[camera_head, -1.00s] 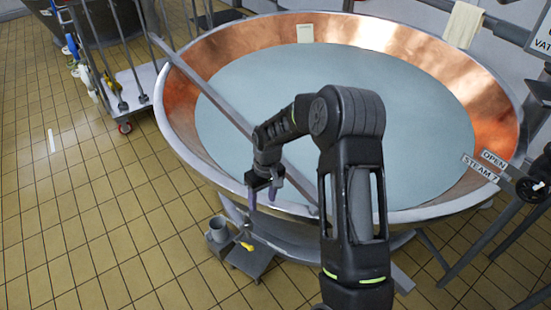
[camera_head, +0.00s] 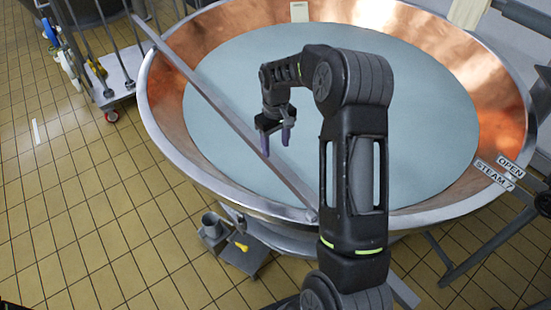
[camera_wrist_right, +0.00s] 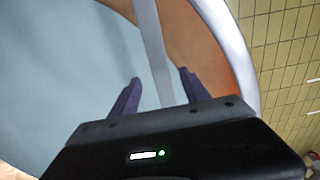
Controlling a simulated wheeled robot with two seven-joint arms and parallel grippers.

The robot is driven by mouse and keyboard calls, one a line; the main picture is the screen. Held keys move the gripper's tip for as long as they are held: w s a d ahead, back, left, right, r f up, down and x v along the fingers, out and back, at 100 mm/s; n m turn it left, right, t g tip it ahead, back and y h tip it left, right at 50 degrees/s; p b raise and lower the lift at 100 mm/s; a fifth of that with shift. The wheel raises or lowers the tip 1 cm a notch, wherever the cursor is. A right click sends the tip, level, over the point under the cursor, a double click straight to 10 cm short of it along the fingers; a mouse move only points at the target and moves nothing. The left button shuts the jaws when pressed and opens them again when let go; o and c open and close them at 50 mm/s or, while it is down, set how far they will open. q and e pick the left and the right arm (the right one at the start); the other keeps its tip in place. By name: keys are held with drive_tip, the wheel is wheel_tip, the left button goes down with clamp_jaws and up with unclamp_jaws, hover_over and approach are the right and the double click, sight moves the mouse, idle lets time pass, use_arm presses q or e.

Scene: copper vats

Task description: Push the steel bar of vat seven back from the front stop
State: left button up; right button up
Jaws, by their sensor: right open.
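The long steel bar (camera_head: 215,100) lies slantwise across the left part of the copper vat (camera_head: 165,95), which holds pale liquid. The bar's near end is at the front rim, beside my forearm. No front stop can be made out. My right gripper (camera_head: 276,148) is open, fingers pointing down, over the near half of the bar. In the right wrist view, the bar (camera_wrist_right: 151,45) runs between the two spread fingers (camera_wrist_right: 160,78). I cannot tell how far the fingertips reach down beside it, or whether they touch it. My left gripper is not in view.
A plate reading STEAM 7 (camera_head: 493,173) hangs at the right rim. A wheeled cart (camera_head: 122,80) stands at the left. A grey cup (camera_head: 212,226) and a yellow item (camera_head: 241,246) are low at the vat's front. The tiled floor (camera_head: 80,210) at left is mostly clear.

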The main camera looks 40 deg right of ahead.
sight(276, 160)
drive_tip(key=shift+d+f, duration=0.1)
drive_tip(key=shift+f, duration=0.45)
wheel_tip(276, 160, down, 7)
drive_tip(key=shift+r+p, duration=0.1)
drive_tip(key=shift+p, duration=0.8)
clamp_jaws()
idle(0.5)
